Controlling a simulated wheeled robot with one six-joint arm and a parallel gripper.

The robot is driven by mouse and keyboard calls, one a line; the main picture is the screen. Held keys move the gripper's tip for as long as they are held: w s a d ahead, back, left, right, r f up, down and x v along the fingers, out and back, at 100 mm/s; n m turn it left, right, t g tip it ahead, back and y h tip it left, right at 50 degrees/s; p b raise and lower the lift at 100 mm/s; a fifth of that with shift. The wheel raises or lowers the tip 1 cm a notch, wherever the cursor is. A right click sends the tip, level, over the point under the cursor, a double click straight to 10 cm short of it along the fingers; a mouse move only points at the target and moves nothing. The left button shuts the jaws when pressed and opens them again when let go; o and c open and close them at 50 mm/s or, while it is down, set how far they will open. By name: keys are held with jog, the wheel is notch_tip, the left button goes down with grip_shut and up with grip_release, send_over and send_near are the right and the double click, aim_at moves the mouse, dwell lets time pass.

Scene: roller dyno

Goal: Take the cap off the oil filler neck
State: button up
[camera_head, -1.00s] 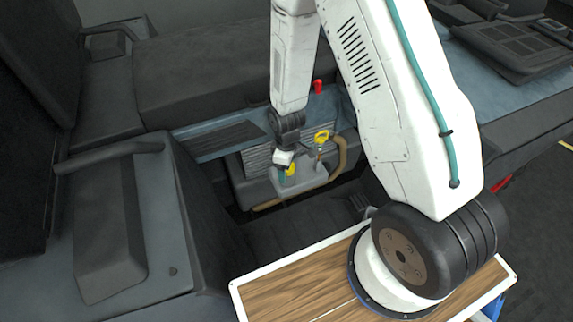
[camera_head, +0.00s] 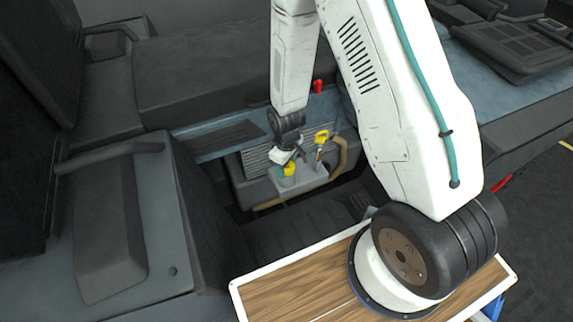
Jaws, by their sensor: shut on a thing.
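The yellow cap (camera_head: 290,169) shows in the head view on the grey engine block (camera_head: 312,174), down in the opening between the dark panels. The filler neck under it is too small and too hidden to make out. My gripper (camera_head: 288,166) reaches down onto the cap from above and is shut on it. The fingers are small and partly hidden, so their exact hold on the rim is not clear. I cannot tell whether the cap is seated or lifted a little.
A yellow-handled dipstick (camera_head: 322,137) stands close right of the cap. A brown hose (camera_head: 341,158) curves beside the block. A red knob (camera_head: 318,86) is farther back. A dark grab bar (camera_head: 110,156) is at left. The wood-topped cart (camera_head: 290,294) is in front.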

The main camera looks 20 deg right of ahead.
jog(key=shift+n, duration=0.6)
jog(key=shift+r, duration=2.5)
